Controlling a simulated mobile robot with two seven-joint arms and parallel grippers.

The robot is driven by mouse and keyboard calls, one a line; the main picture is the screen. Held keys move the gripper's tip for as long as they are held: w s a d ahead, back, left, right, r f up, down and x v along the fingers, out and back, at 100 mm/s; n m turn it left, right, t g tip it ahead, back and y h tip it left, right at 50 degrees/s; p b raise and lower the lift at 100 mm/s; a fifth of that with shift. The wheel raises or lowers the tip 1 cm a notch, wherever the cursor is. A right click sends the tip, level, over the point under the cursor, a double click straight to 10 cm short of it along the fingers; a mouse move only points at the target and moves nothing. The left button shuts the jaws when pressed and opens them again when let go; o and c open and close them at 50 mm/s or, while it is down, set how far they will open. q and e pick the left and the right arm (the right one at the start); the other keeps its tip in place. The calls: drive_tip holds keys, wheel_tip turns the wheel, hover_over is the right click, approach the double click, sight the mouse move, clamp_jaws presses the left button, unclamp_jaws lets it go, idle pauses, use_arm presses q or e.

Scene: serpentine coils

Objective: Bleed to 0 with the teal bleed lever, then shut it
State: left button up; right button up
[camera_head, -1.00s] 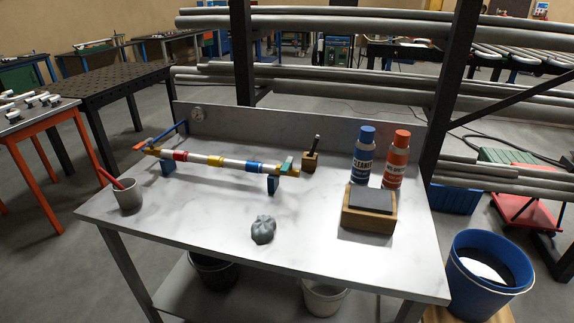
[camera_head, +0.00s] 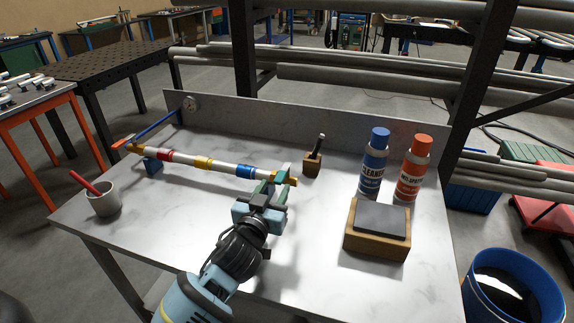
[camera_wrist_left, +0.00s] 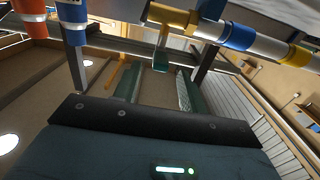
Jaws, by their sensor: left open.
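The pipe (camera_head: 216,164), white with red, yellow and blue bands, runs across the workbench on short blue stands. Its right end has a brass fitting (camera_head: 291,180), also at the top of the left wrist view (camera_wrist_left: 170,17). The teal bleed lever (camera_wrist_left: 161,60) hangs from that fitting in the wrist view, between my finger lines and apart from both fingers. My left gripper (camera_head: 272,180) is open at the pipe's right end; in the head view its green fingers overlap the lever, which I cannot separate clearly. A round gauge (camera_head: 190,103) sits on the backsplash, its reading too small to tell.
An orange handle (camera_head: 122,143) is at the pipe's left end. A cup with a red stick (camera_head: 104,200) stands front left. A blue can (camera_head: 374,165), an orange can (camera_head: 413,168), a wooden block with a grey pad (camera_head: 378,229) and a small wooden holder (camera_head: 313,164) stand right.

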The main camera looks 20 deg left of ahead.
sight(283, 171)
use_arm(q)
drive_tip(key=shift+s+r, duration=0.1)
drive_tip(key=shift+s, duration=0.1)
drive_tip(key=shift+w+d, duration=0.1)
drive_tip(key=shift+w, duration=3.7)
clamp_jaws()
